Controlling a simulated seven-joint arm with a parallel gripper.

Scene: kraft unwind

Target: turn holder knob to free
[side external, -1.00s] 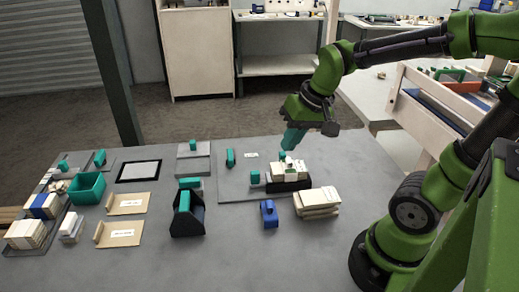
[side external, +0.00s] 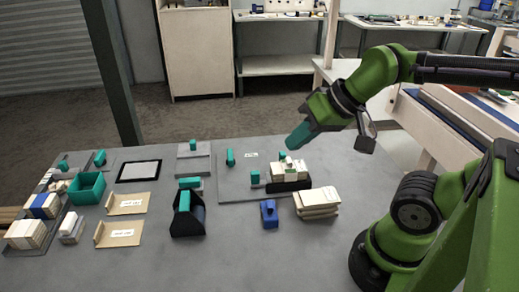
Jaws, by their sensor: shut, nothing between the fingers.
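My gripper (side external: 297,138) is shut and empty, its teal fingers tilted down to the left. In the picture it is just above the block stack, apart from it. A grey plate (side external: 232,188) carries a black holder (side external: 290,186) with a stack of pale blocks (side external: 288,171) in it. A small teal piece (side external: 284,156) is at the top of the stack. A teal knob (side external: 255,177) stands at the holder's left, and another upright teal knob (side external: 230,157) stands at the plate's back left. I cannot tell which is the holder knob, or its turn position.
A blue block (side external: 269,214) and a pale stack (side external: 317,202) stand in front of the plate. A black bin (side external: 188,220) with a teal piece is to the left. Farther left are a teal tray (side external: 86,189), a framed panel (side external: 139,171) and brown cards (side external: 120,233). The front table area is clear.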

